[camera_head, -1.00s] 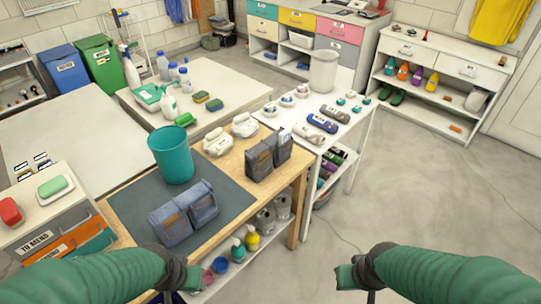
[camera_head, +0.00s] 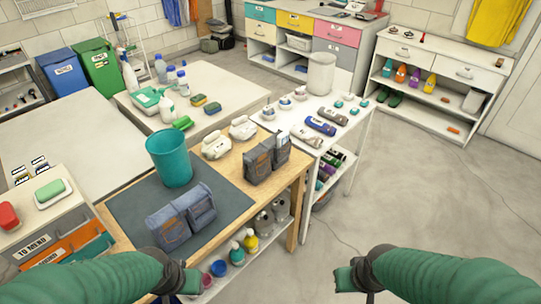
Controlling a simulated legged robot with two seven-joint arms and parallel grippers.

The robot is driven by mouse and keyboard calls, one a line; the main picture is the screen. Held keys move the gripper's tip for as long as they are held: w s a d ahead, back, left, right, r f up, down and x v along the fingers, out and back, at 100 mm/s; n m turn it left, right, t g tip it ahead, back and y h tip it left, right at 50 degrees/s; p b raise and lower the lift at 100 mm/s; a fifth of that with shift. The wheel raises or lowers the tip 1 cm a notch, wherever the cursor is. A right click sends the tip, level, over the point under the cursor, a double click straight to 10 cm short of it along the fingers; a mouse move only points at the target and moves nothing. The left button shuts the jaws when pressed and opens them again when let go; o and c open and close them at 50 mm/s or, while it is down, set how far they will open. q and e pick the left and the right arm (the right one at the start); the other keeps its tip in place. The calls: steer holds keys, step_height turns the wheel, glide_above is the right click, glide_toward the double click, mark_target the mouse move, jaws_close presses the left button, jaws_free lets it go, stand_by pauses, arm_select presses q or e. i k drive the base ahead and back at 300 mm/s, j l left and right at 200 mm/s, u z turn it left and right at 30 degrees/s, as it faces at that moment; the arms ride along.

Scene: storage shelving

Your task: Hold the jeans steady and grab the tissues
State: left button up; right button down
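A folded pair of blue jeans (camera_head: 182,218) lies on the dark mat (camera_head: 235,203) on the wooden table. A second dark denim item (camera_head: 267,160) lies farther back at the table's right edge, with a small whitish piece (camera_head: 282,137) at its top. I cannot tell whether this piece is the tissues. My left gripper (camera_head: 178,285) is low in front of the jeans, near the table's front edge, and apart from them. My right gripper (camera_head: 345,279) is over the floor right of the table, away from both denim items. The fingers of both are too unclear to judge.
A teal bin (camera_head: 169,160) stands on the mat behind the jeans. A white table (camera_head: 345,118) with bottles adjoins at the back right. A lower shelf (camera_head: 222,283) holds coloured bottles. The floor at right is clear.

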mark_target(283, 138)
steer(key=l+z, duration=0.2)
steer(key=i+l+z, duration=0.25)
steer(key=i+z, duration=0.25)
steer(key=i, duration=0.2)
